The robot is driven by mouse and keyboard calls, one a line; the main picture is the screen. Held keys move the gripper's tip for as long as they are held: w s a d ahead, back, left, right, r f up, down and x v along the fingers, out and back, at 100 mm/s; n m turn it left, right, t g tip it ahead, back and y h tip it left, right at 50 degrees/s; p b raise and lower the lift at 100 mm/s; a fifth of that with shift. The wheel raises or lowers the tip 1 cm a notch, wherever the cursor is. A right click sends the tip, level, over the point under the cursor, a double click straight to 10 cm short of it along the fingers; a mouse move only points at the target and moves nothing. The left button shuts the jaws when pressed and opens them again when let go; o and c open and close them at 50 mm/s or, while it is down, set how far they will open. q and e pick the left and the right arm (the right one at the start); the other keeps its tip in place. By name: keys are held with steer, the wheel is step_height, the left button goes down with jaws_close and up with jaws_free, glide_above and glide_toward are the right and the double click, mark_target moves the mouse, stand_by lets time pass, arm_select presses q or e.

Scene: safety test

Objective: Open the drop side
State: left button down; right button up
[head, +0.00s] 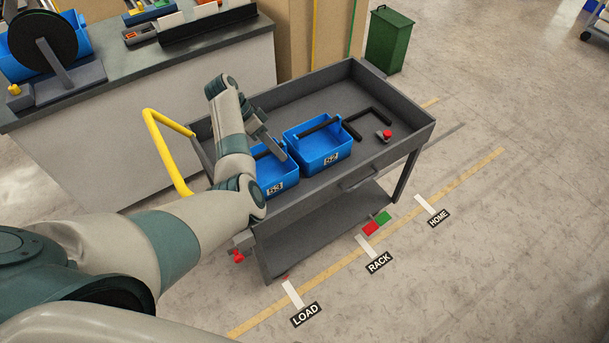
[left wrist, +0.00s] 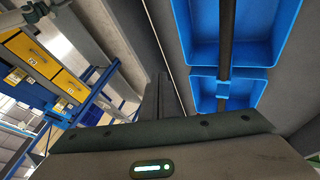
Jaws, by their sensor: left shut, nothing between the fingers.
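A grey cart (head: 400,84) has a raised-edge top tray. Its near long side panel (head: 330,190), with a bar handle (head: 358,179), appears upright; its left part is partly hidden by my arm. My left gripper (head: 280,152) is shut and empty, over the tray beside the blue bin marked 53 (head: 277,181), apart from the panel handle. In the left wrist view my shut fingers (left wrist: 160,97) point away beside the blue bins. My right gripper is not in view.
A second blue bin marked 52 (head: 321,150) stands in the tray, with a black bent bar (head: 372,118) and a small red-topped item (head: 384,135). A yellow push handle (head: 165,150) is at the cart's left. A workbench (head: 150,80) stands behind.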

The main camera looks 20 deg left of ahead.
arm_select(q)
steer(key=s+d+f+p, duration=0.1)
steer(key=d+f+p, duration=0.2)
steer(key=d+f, duration=0.5)
steer(key=shift+s+d, duration=0.3)
steer(key=shift+d, duration=0.35)
stand_by(0.5)
stand_by(0.4)
